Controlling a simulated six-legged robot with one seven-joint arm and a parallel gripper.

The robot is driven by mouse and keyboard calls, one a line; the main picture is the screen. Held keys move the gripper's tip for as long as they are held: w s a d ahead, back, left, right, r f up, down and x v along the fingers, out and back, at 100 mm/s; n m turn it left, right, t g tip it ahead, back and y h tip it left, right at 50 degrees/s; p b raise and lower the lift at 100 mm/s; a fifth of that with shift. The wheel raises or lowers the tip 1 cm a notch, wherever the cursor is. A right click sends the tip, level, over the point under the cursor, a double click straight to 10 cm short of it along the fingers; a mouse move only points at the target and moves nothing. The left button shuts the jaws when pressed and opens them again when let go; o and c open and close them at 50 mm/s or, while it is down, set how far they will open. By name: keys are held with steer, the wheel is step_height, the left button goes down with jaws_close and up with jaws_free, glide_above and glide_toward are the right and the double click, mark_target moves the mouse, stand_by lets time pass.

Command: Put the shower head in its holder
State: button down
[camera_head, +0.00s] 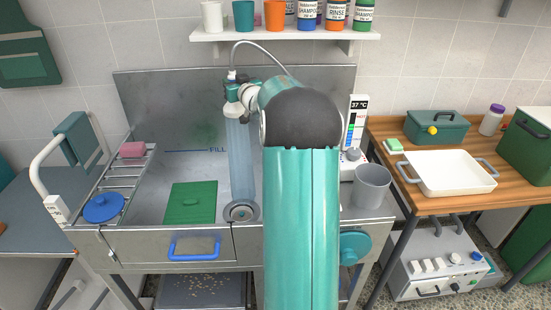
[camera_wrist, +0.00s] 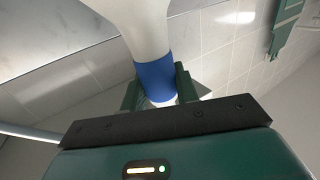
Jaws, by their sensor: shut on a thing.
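The white shower head (camera_head: 233,108) hangs face down over the left-middle of the metal tub (camera_head: 150,205). My gripper (camera_head: 238,91) is shut around its handle near the top. In the wrist view, my green fingers (camera_wrist: 162,92) sit on either side of the blue band (camera_wrist: 155,76) on the white handle (camera_wrist: 138,25). A grey hose (camera_head: 262,46) arches up from the handle and passes behind my arm. A pale blue see-through column (camera_head: 241,165), like running water, drops from the head to the round drain (camera_head: 241,211). I cannot make out the holder; my arm hides part of the back panel.
A shelf (camera_head: 290,36) with cups and bottles is above. A temperature panel (camera_head: 355,120) and a grey cup (camera_head: 371,186) stand right of my arm. A green mat (camera_head: 190,203) lies in the tub, with a rack (camera_head: 120,178) at left. A wooden counter (camera_head: 440,205) is at right.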

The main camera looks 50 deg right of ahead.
steer(key=s+d, duration=0.8)
steer(key=s, duration=0.3)
stand_by(0.3)
steer(key=shift+s+d, duration=0.1)
steer(key=shift+f, duration=2.95)
steer(key=shift+f, duration=2)
steer(key=shift+f, duration=1.5)
